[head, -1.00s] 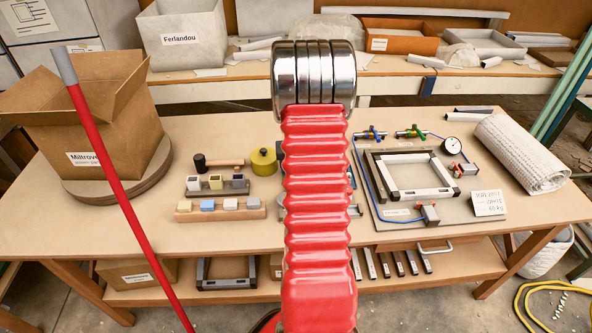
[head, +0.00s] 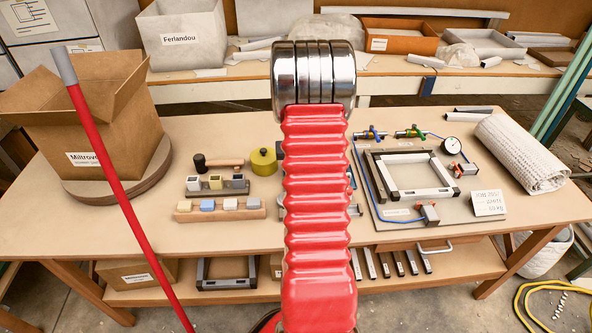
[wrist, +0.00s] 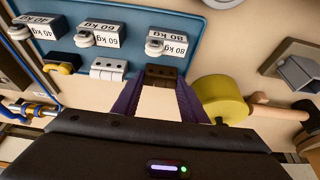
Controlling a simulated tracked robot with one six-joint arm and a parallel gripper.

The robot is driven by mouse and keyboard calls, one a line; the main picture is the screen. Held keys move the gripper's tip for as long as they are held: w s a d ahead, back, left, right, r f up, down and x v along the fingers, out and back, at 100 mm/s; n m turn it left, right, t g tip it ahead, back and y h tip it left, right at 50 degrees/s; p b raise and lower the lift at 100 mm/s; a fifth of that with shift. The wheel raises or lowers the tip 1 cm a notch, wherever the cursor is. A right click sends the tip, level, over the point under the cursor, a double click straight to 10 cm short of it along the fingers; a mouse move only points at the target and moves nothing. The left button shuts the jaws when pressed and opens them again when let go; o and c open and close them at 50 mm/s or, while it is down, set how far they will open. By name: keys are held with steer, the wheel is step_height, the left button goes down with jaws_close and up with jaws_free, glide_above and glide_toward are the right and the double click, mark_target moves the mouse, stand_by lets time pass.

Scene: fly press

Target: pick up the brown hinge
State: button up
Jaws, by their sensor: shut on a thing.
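The brown hinge (wrist: 161,75) shows in the wrist view between the tips of my gripper (wrist: 160,88). The purple fingers stand on either side of it and are shut on it. It overlaps the near edge of the blue tray (wrist: 205,50) in the picture; I cannot tell whether it still touches the tray. In the head view, my red arm hides my gripper and the hinge.
Weight-labelled blocks (wrist: 168,42) stand behind. A yellow-green tin (wrist: 221,98) and a mallet (wrist: 285,111) are close on the right.

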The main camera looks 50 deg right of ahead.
steer(key=shift+c, duration=1.3)
steer(key=shift+r, duration=0.1)
step_height(320, 180, up, 10)
